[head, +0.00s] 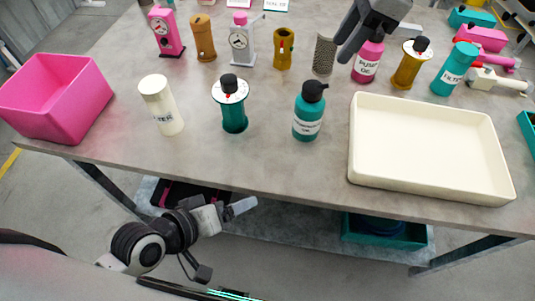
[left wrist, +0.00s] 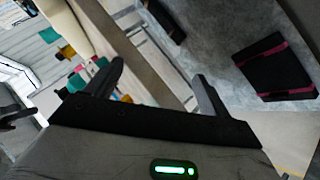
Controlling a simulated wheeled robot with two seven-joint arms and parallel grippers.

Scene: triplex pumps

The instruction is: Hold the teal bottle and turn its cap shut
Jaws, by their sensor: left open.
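The teal bottle (head: 308,117) stands upright on the grey table, just left of the cream tray. It has a white label and a black cap (head: 313,90) on its top; I cannot tell how tight the cap sits. My right gripper (head: 358,45) is over the far part of the table, beside and partly in front of the pink bottle's top, apart from the teal bottle. Its fingers are hard to make out. My left gripper (head: 240,208) is low in front of the table edge, away from the bottle. In the left wrist view its fingers (left wrist: 158,85) are apart and empty.
A teal gauge piece (head: 234,118) and a cream cylinder (head: 165,110) stand left of the bottle. The cream tray (head: 432,190) is empty. A pink bin (head: 58,105) stands at the left. A pink bottle (head: 367,62) and several parts line the back.

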